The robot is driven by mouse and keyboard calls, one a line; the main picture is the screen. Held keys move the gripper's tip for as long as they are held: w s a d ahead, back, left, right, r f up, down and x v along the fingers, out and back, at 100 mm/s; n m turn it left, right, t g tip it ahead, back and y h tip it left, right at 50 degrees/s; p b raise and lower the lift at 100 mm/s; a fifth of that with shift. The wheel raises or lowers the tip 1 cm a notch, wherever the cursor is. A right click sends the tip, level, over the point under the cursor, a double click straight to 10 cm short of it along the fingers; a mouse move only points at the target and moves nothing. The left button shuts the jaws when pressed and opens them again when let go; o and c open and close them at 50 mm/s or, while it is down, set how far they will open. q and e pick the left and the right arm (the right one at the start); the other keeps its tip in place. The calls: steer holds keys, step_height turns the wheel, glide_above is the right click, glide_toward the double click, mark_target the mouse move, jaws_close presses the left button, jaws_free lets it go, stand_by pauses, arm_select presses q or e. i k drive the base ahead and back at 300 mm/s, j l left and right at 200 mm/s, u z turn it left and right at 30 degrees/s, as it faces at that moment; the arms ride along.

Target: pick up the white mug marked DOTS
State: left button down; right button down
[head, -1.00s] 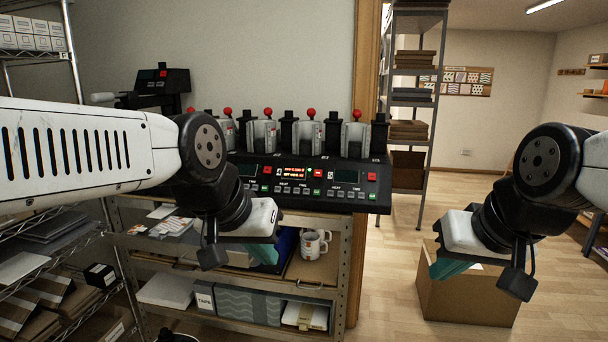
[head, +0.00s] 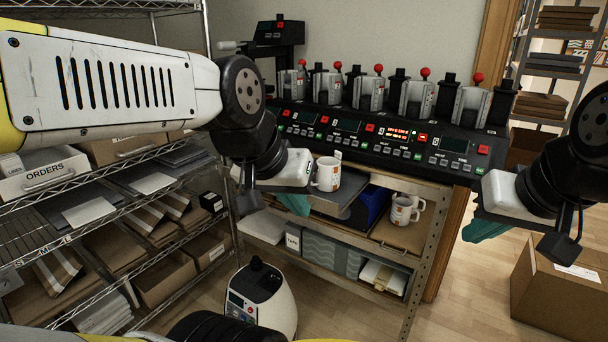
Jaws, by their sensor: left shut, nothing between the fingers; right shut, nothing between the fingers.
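A white mug (head: 327,173) with small orange marks stands on the bench beneath the press, just right of my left gripper. Two more white mugs (head: 404,210) with orange marks stand close together further right, on a brown board. The markings are too small to read, so I cannot tell which mug is DOTS. My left gripper (head: 295,203) is shut and empty, its teal fingers pointing down in front of the bench. My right gripper (head: 487,228) is shut and empty, right of the bench end and away from the mugs.
A mug press (head: 375,140) with several red-knobbed stations runs along the back. A wire shelf (head: 130,160) with boxes and papers stands left. A white rounded machine (head: 262,300) stands low in front. A cardboard box (head: 560,295) sits on the floor at right.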

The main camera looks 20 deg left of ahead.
mark_target(324, 176)
steer(key=u, duration=0.45)
steer(key=i+l+u, duration=0.1)
steer(key=i+u, duration=0.25)
steer(key=i+l+u, duration=0.1)
steer(key=u, duration=0.25)
steer(key=i+l, duration=0.05)
steer(key=i, duration=0.05)
